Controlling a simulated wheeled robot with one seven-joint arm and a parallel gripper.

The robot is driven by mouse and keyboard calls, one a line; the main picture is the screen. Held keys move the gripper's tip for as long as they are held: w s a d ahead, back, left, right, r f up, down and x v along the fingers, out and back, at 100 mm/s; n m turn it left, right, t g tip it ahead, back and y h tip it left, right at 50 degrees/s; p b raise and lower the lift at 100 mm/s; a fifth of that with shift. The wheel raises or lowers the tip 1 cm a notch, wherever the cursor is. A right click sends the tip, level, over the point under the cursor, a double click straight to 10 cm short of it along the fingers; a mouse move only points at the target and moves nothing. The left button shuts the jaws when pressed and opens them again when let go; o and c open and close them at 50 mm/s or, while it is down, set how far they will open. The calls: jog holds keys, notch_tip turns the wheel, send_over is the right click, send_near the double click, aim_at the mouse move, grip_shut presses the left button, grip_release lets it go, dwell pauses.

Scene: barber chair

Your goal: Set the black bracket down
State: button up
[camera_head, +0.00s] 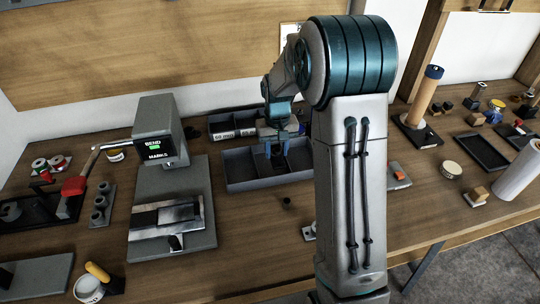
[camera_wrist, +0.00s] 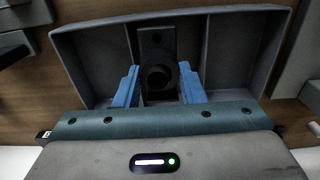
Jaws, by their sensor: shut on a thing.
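My gripper (camera_wrist: 158,82) is shut on the black bracket (camera_wrist: 157,48), a dark plate with a round hole, seen between the blue fingers in the wrist view. The bracket is over or inside the middle compartment of a grey divided tray (camera_wrist: 92,60); whether it touches the tray floor I cannot tell. In the head view, my gripper (camera_head: 277,148) points down at the tray (camera_head: 268,183), and the bracket is too small and dark to make out there.
Behind the tray stands another dark bin (camera_head: 222,122) with white labelled rolls. To the left is a grey bending machine (camera_head: 160,125) on a plate. A small dark round piece (camera_head: 287,201) lies in front of the tray.

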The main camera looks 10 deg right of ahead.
jog(key=w+f, duration=0.1)
jog(key=w+a, duration=0.1)
jog(key=shift+w+a+f, duration=0.1)
jog(key=shift+w+f, duration=0.25)
jog(key=shift+w, duration=0.05)
jog(key=shift+f+p, duration=0.45)
jog(key=shift+f, duration=1.6)
jog(key=shift+f, duration=0.2)
jog(key=o, duration=1.1)
jog(key=shift+c, duration=0.2)
jog(key=shift+r, duration=0.1)
